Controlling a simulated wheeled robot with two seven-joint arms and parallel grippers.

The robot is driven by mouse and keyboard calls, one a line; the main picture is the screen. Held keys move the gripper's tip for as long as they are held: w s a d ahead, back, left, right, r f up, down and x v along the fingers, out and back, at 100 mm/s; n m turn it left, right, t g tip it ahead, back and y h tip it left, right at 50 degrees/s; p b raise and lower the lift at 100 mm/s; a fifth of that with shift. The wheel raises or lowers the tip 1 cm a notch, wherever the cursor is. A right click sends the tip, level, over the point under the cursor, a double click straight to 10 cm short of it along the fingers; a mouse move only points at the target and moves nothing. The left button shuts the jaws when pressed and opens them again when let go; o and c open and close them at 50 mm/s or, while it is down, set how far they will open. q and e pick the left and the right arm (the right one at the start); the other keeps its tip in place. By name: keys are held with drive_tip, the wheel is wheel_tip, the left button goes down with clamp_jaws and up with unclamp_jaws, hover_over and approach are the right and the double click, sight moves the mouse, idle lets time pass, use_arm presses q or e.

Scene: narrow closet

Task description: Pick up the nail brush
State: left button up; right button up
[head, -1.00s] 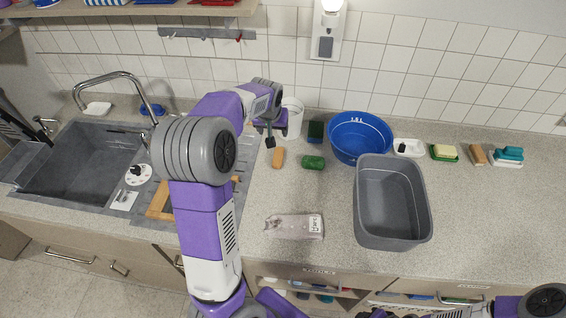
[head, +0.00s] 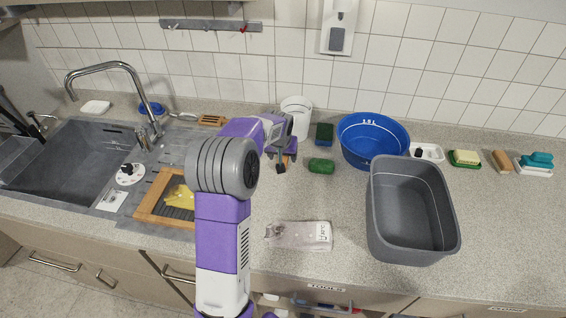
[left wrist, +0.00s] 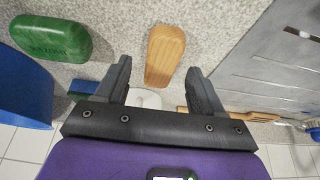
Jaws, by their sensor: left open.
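A light wooden block (left wrist: 164,52), rounded at one end and narrower at the other, looks like the nail brush, wooden back up. It lies on the speckled counter, and its bristles are not visible. In the left wrist view it sits between and just beyond the fingertips of my left gripper (left wrist: 159,68). The gripper is open and empty, with a finger to each side. In the head view my left gripper (head: 283,164) is low over the counter and mostly hides the block. My right gripper is out of view.
A green soap bar (head: 321,166) lies just right of my left gripper. A blue basin (head: 372,139) and a grey tub (head: 411,210) are further right. A packet (head: 300,235) lies in front.

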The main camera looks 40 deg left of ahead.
use_arm(q)
drive_tip(key=shift+x, duration=0.8)
drive_tip(key=shift+c, duration=0.5)
drive_tip(key=c, duration=1)
drive_tip(key=shift+r, duration=0.1)
drive_tip(key=shift+c, duration=0.2)
wheel_tip(320, 180, up, 10)
drive_tip(key=p, duration=0.2)
